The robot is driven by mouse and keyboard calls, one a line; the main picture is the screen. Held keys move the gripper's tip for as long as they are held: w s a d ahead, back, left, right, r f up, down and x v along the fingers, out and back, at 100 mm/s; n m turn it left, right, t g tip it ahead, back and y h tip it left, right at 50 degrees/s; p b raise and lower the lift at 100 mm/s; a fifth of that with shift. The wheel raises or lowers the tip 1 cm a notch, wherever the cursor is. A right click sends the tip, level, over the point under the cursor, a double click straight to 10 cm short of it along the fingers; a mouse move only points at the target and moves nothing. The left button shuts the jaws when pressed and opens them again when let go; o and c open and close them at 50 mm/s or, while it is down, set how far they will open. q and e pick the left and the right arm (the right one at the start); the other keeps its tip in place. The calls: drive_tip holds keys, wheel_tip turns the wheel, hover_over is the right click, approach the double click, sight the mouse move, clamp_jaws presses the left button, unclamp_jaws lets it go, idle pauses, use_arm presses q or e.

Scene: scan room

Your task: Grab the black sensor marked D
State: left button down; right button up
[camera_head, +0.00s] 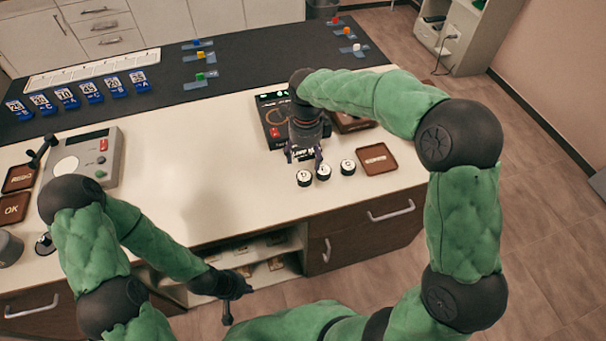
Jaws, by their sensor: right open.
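Three small round black sensors with white tops stand in a row on the counter: a left one (304,178), a middle one (323,172) and a right one (348,167). Their letters are too small to read, so I cannot tell which is D. My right gripper (303,156) is open and points down, just above and behind the left sensor. Its fingers are apart with nothing visible between them. My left gripper (233,300) hangs low in front of the counter, away from the sensors; its jaws are unclear.
A brown tray (377,158) lies right of the sensors. A black device (272,121) stands behind my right gripper, partly hidden. A grey device (84,158) and brown REDO (19,178) and OK (13,208) trays are at left. The counter's middle (195,165) is clear.

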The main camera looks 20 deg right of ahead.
drive_tip(key=b, duration=0.1)
hover_over(304, 176)
drive_tip(key=f, duration=0.4)
drive_tip(key=shift+d+f, duration=0.2)
drive_tip(key=shift+f, duration=0.1)
wheel_tip(304, 176, down, 5)
drive_tip(key=b, duration=0.2)
drive_tip(key=shift+a+b, duration=0.1)
drive_tip(key=shift+b, duration=0.3)
drive_tip(key=c, duration=1.3)
